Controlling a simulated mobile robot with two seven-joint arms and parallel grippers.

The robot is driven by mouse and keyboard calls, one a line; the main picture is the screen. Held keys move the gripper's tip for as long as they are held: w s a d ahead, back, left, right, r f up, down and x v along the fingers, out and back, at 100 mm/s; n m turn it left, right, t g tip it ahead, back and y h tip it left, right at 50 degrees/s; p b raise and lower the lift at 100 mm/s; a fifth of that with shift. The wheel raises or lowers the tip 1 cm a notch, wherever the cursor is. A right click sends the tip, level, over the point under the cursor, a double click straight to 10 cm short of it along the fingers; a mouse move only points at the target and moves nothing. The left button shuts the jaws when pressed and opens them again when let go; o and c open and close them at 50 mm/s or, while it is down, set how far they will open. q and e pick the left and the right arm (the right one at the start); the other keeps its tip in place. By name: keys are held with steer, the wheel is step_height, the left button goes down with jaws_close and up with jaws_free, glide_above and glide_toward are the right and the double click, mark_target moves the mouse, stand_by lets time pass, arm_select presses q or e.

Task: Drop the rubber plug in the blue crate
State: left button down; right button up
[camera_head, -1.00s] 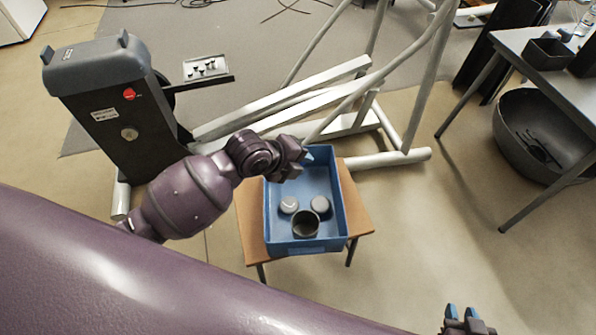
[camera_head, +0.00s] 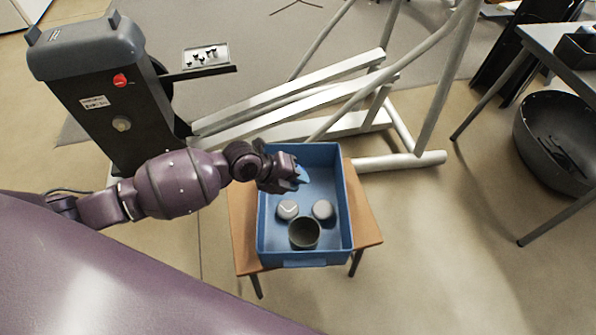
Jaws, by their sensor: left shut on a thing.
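The blue crate (camera_head: 347,225) stands on a small wooden table, open at the top. My left gripper (camera_head: 303,176) is over the back part of the crate, its bluish fingertips pointing right. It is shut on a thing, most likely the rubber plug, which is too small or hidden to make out. Inside the crate are two grey round pieces, one on the left (camera_head: 288,210) and one on the right (camera_head: 323,210), and a dark round cup (camera_head: 304,233) in front of them. My right gripper is out of view.
The wooden table (camera_head: 367,222) has narrow bare strips beside the crate. A grey exercise machine (camera_head: 100,95) stands at the left, with its light metal frame (camera_head: 290,100) behind the crate. A dark bowl-shaped tub (camera_head: 555,140) sits by the desk at right.

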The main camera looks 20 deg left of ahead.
arm_select(q)
steer(key=shift+f, duration=0.95)
steer(key=c, duration=0.8)
jaws_free()
steer(key=shift+r, duration=0.1)
steer(key=p+v, duration=0.1)
steer(key=v, duration=0.9)
steer(key=shift+s+a+r, duration=0.2)
steer(key=shift+a+r, duration=0.05)
